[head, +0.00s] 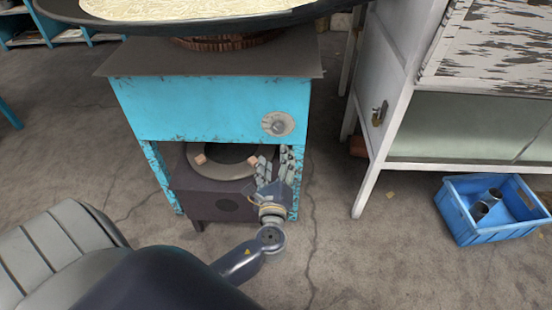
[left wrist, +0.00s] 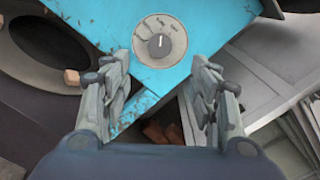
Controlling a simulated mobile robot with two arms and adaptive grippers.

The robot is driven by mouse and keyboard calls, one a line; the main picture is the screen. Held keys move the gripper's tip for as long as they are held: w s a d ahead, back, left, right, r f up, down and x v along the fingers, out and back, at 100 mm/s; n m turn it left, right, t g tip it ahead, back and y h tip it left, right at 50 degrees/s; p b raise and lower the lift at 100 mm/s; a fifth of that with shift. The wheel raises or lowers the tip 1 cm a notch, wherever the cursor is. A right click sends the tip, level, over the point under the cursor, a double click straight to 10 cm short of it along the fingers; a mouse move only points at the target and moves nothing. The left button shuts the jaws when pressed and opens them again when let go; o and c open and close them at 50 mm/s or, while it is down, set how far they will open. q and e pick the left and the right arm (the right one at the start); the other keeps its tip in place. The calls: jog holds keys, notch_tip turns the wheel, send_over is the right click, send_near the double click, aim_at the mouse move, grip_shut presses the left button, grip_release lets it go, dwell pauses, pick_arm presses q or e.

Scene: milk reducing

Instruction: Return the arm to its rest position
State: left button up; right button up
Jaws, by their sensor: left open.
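My left gripper (head: 275,170) is in front of the blue stove (head: 190,108), low at its right side and below the round knob (head: 277,124). Its fingers are spread, with nothing between them. In the left wrist view the open left gripper (left wrist: 163,85) has the knob (left wrist: 160,47) ahead of it, apart from both fingers. The knob's pale mark stands about upright in that view. My right gripper is not in view.
A wide dark pan (head: 200,24) with pale contents sits over the stove. A dark burner unit (head: 225,204) stands in its lower opening. A white cabinet (head: 390,150) and a blue crate (head: 485,236) are at right. A grey ribbed seat-like shape (head: 50,255) is lower left.

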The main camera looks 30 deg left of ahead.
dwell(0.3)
